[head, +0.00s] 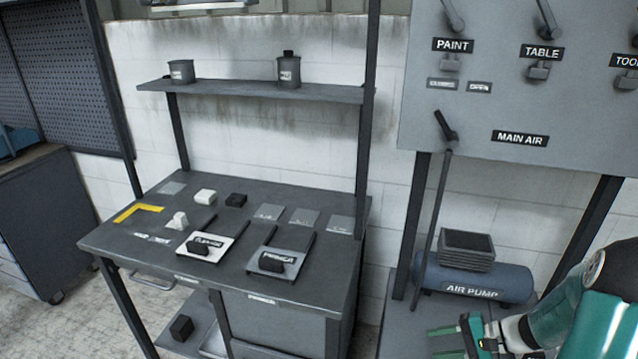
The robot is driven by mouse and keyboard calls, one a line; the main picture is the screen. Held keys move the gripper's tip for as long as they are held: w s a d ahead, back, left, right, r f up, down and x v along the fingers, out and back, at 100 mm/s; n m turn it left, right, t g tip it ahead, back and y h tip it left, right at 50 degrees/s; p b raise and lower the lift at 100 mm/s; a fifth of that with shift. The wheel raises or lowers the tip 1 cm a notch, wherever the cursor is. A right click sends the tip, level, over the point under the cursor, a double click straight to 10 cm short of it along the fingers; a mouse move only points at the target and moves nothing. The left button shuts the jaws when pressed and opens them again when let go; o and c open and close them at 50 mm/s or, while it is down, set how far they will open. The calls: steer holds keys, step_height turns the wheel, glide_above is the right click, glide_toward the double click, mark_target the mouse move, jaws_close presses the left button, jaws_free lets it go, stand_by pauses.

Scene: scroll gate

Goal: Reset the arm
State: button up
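My arm, teal and white, comes in from the lower right corner of the head view. My gripper (442,342) is at the bottom edge, right of centre, pointing left. Its two green fingers are apart with nothing seen between them. It is in front of and below the blue air pump (485,283), and it looks apart from it. The lower part of the gripper is close to the picture's edge.
A grey valve panel (430,110) with levers hangs at upper right. A dark cabinet (35,215) is far left.

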steer(key=s+a+r+n+h, duration=0.3)
steer(key=s+a+r, duration=0.1)
steer(key=r, duration=0.4)
steer(key=s+a+r+n+t+h, duration=0.1)
steer(key=s+a+r+n+h, duration=0.2)
steer(key=r, duration=0.5)
steer(key=s+a+r+n+h, duration=0.3)
steer(key=s+a+r+h, duration=0.2)
steer(key=s+r, duration=0.3)
steer(key=shift+s+a+r+n+t, duration=0.35)
steer(key=shift+s+a+n+t, duration=0.05)
steer(key=shift+a, duration=0.25)
